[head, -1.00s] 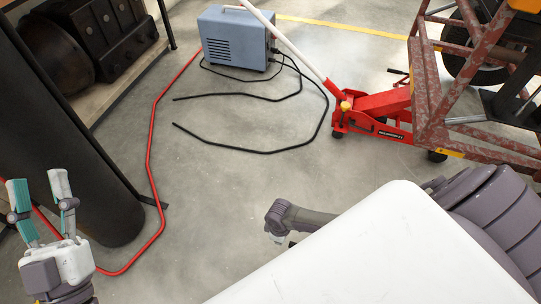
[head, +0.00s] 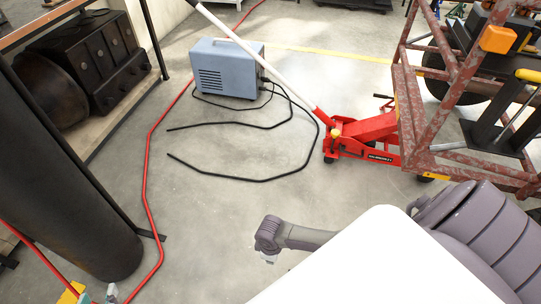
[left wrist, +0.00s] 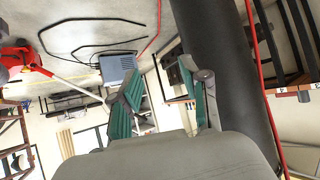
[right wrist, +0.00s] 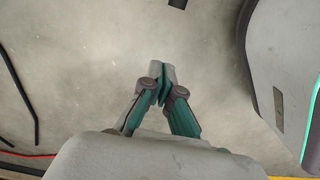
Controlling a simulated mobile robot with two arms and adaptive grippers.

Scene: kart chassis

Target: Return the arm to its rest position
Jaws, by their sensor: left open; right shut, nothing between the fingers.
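My left gripper (head: 98,293) shows only its fingertips at the bottom left edge of the head view, beside the black cylinder. In the left wrist view its green-padded fingers (left wrist: 155,80) are spread apart with nothing between them. My right gripper (right wrist: 162,80) has its fingertips together in the right wrist view, empty, above bare grey floor. In the head view a grey link of my right arm shows at the lower middle, and I cannot make out the right fingers there.
A black cylinder (head: 75,185) stands close to my left gripper. A red hose (head: 147,160) runs along the floor. A blue-grey machine (head: 228,68) with black cables, a red floor jack (head: 365,140) and a rusty kart frame (head: 410,90) stand farther off.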

